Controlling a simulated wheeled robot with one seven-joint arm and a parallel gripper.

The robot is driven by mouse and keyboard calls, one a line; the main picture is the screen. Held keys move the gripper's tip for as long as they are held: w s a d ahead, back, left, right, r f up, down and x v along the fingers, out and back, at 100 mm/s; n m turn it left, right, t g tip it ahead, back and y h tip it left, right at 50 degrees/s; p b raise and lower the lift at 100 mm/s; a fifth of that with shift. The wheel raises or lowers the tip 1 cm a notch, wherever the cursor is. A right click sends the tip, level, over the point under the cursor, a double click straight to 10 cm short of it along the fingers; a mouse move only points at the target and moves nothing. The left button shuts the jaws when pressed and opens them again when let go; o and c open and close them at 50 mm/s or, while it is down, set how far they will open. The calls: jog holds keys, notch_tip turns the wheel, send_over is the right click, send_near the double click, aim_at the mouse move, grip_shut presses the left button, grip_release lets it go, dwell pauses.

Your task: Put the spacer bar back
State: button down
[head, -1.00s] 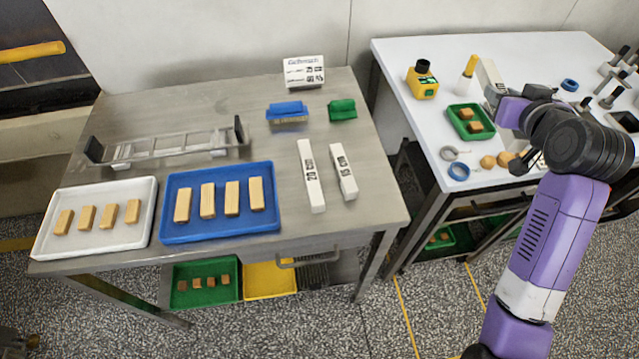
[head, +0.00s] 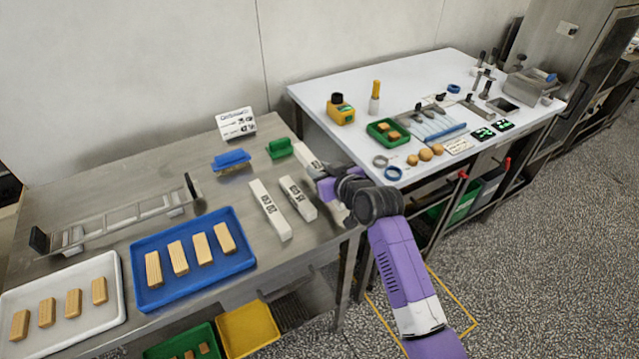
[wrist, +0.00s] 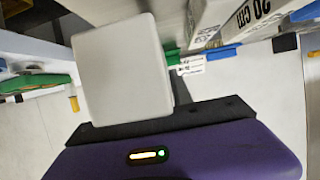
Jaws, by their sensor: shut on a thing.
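My gripper (head: 320,174) is shut on a white spacer bar (head: 307,155), held near the right edge of the steel table. In the wrist view the bar's plain pale face (wrist: 122,68) fills the space before the dark jaw (wrist: 170,120); no marking on it is readable. Two more white bars lie side by side on the steel table just left of my gripper: the 20 cm bar (head: 269,209) and the shorter 15 cm bar (head: 298,198). The 20 cm bar also shows in the wrist view (wrist: 240,18).
The steel table (head: 120,185) also holds a blue brush (head: 231,160), a green brush (head: 279,148), a sign card (head: 236,123), a metal rack (head: 120,218), a blue tray (head: 190,292) and a white tray (head: 65,335). A white table (head: 390,85) with tools stands right.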

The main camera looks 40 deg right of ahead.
jog(key=shift+d+f, duration=0.1)
jog(key=shift+f, duration=2.4)
jog(key=shift+f, duration=0.15)
jog(key=c, duration=1.1)
grip_release()
